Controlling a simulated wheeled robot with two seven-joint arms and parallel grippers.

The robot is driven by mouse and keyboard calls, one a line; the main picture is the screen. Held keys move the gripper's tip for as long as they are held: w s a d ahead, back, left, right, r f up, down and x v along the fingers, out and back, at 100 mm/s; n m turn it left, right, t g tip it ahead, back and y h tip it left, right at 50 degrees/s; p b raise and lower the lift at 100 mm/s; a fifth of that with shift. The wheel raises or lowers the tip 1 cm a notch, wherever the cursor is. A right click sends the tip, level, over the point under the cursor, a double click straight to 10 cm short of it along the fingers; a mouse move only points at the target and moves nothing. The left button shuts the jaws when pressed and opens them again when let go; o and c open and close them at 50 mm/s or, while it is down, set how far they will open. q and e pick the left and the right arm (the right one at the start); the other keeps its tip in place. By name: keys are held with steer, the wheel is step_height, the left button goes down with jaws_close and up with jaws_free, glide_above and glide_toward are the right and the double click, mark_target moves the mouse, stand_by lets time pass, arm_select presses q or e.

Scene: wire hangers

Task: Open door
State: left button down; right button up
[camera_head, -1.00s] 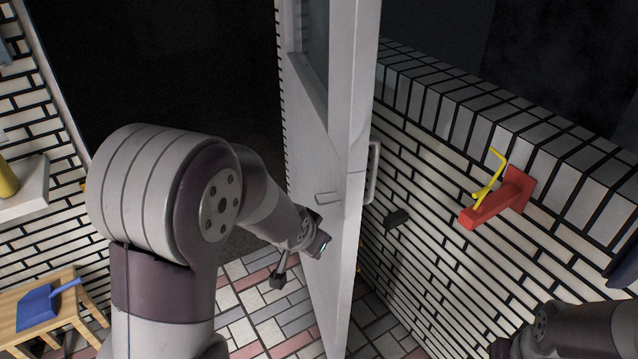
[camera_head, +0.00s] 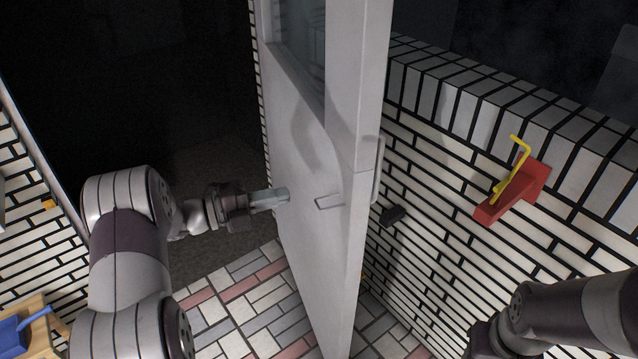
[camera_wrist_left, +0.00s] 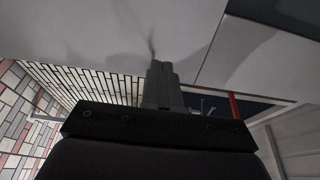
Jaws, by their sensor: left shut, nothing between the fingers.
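The white door (camera_head: 300,135) stands open in the middle of the head view, with its edge towards me and a dark doorway to its left. Its small lever handle (camera_head: 329,202) sticks out of the left face near the edge. My left gripper (camera_head: 284,196) is shut and empty, its fingertips at the door's left face, left of the handle. I cannot tell whether they touch it. In the left wrist view, the shut fingers (camera_wrist_left: 162,75) point at the pale door surface (camera_wrist_left: 120,35). My right gripper (camera_head: 487,340) is at the bottom right, its fingers unclear.
A white brick wall (camera_head: 440,200) runs along the right behind the door, with a red bracket (camera_head: 512,195) holding a yellow hook (camera_head: 514,165). A wooden stool (camera_head: 45,335) with a blue dustpan (camera_head: 14,335) stands at the lower left. Tiled floor (camera_head: 240,305) lies below the left gripper.

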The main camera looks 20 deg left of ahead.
mark_target(334, 183)
arm_select(q)
steer(key=p+x, duration=0.1)
steer(key=x, duration=0.8)
steer(key=shift+w+a, duration=0.1)
steer(key=shift+w, duration=0.05)
steer(key=shift+w+f, duration=0.1)
steer(key=shift+w, duration=0.1)
steer(key=shift+d, duration=0.2)
steer(key=w+d+n+t+y+b, duration=0.1)
steer(key=w+d+t+b, duration=0.1)
steer(key=w+d, duration=0.4)
steer(key=w+d+n+t+y+b, duration=0.1)
steer(key=w+d+b, duration=0.4)
steer(key=d, duration=0.6)
steer(key=shift+w+d+n+t+y+b, duration=0.3)
steer(key=shift+w+n+t+y, duration=0.1)
steer(key=shift+w+n+y, duration=0.35)
steer(key=shift+w, duration=0.1)
